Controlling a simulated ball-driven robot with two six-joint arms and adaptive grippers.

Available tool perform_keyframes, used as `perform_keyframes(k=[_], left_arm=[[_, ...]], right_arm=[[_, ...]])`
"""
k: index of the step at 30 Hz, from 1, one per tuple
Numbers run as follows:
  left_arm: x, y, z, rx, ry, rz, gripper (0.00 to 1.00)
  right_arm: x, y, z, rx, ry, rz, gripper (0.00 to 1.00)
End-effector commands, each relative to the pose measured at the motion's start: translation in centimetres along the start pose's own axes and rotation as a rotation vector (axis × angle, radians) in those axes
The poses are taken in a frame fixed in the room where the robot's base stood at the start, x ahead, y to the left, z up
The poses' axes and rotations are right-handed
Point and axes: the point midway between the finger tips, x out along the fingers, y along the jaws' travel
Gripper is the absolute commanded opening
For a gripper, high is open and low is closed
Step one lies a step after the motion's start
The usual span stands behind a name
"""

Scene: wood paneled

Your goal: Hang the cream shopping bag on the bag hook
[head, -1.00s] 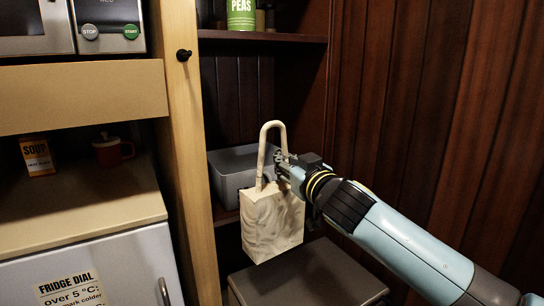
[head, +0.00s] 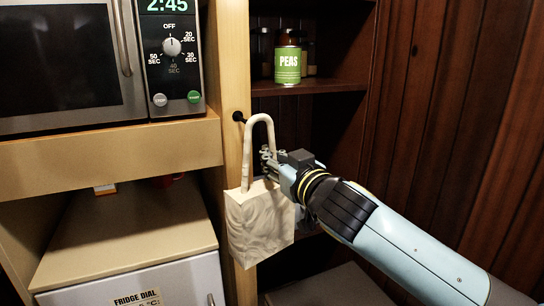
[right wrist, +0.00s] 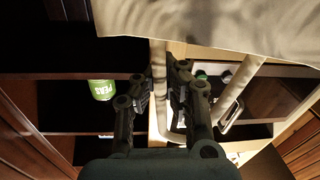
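The cream shopping bag (head: 262,222) hangs upright from my right gripper (head: 270,160) in the head view. The gripper is shut on the right side of its tall looped handle (head: 248,145). In the right wrist view the handle strap (right wrist: 160,90) runs between the fingers (right wrist: 161,88), with the bag body (right wrist: 215,25) at the top. The bag hook (head: 238,116), a small dark peg on the pale wooden post, shows just left of the handle's top. The loop appears beside the hook, not around it; their depth gap is hard to tell. My left gripper is out of view.
A microwave (head: 70,60) sits on a wooden shelf left of the post (head: 237,60). A green peas can (head: 288,62) stands on the dark shelf (head: 320,86) to the right. A fridge (head: 180,285) is below left. Dark panelling (head: 450,90) bounds the right.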

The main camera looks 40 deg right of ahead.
Motion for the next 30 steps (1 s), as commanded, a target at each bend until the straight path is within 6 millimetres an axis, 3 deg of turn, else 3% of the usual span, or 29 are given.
perform_keyframes(k=[8, 30], left_arm=[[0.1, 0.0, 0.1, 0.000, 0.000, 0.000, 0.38], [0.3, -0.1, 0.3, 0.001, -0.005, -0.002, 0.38]], right_arm=[[0.4, 0.0, 0.0, 0.002, 0.002, -0.005, 0.00], [4.4, 0.3, 0.4, 0.001, 0.001, -0.005, 0.00]])
